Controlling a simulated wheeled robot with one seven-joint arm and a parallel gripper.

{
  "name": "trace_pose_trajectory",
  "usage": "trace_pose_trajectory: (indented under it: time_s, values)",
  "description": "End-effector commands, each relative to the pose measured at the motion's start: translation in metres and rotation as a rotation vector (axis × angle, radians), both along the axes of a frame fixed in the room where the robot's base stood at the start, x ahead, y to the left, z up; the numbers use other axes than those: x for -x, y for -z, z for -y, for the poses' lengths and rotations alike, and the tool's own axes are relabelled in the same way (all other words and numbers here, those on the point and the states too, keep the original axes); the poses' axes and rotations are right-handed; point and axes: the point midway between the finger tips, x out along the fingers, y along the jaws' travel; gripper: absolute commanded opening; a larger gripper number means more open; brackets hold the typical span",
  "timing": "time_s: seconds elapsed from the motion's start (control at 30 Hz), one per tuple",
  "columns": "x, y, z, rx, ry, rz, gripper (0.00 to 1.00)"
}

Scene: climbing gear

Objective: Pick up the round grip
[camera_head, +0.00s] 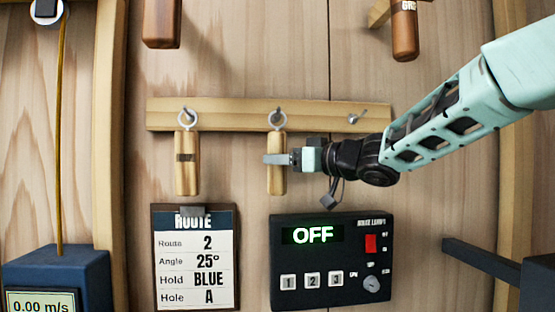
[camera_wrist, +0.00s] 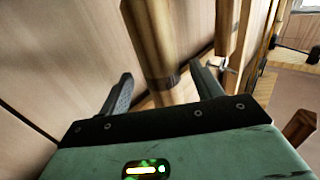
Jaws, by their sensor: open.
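Two pale wooden grips hang by metal rings from hooks on a wooden rail (camera_head: 230,115). The right one, which looks like the round grip (camera_head: 277,184), is at my gripper (camera_head: 272,159); a finger crosses in front of its middle. The left hanging grip (camera_head: 187,175) has a dark band and hangs free. In the wrist view, the fingers of my gripper (camera_wrist: 161,76) are open and apart, one on each side of the banded round grip (camera_wrist: 150,42). It seems not to be squeezed. Its exact cross-section is hard to tell.
A third hook (camera_head: 355,115) on the rail is empty. Below are a route card (camera_head: 195,260) and a black control box (camera_head: 331,262) reading OFF. Darker wooden handles (camera_head: 162,24) and (camera_head: 404,35) stick out above. A blue box (camera_head: 57,275) stands at lower left.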

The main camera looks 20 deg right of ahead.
Motion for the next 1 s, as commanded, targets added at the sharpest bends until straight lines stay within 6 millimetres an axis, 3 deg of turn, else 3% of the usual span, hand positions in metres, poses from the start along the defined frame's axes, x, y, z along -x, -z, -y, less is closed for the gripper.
trace_pose_trajectory:
  time_s: [0.23,0.57,0.7,0.77,1.0]
  values:
    - [-0.029,0.002,-0.022,-0.001,-0.002,-0.003,0.65]
    - [-0.034,0.004,-0.025,0.001,-0.001,-0.001,0.65]
    - [-0.034,0.004,-0.025,0.001,-0.001,-0.001,0.26]
    - [-0.034,0.004,-0.025,0.001,-0.001,-0.001,0.13]
    - [-0.033,0.003,-0.025,0.0,-0.001,0.0,0.13]
